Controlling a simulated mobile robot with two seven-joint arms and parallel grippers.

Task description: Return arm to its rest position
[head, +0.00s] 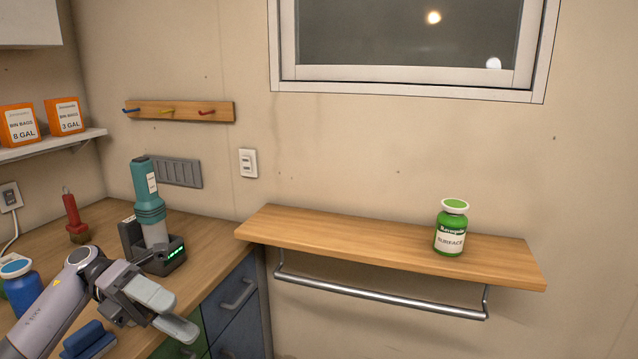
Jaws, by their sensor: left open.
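My left gripper (168,312) is in the lower left of the head view, in front of the wooden counter. Its two grey fingers are apart, with nothing between them. The left arm comes in from the bottom left corner. My right gripper does not show. A green-capped bottle (450,229) labelled "SURFACE" stands upright on the wooden wall shelf (340,236), well to the right of the left gripper and apart from it.
On the counter (200,229) stand a teal device in a dark dock (148,205), a red tool (72,215) and a blue bottle (22,287). A blue block (88,339) lies near my arm. A metal rail (380,295) hangs under the shelf. Most of the shelf is clear.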

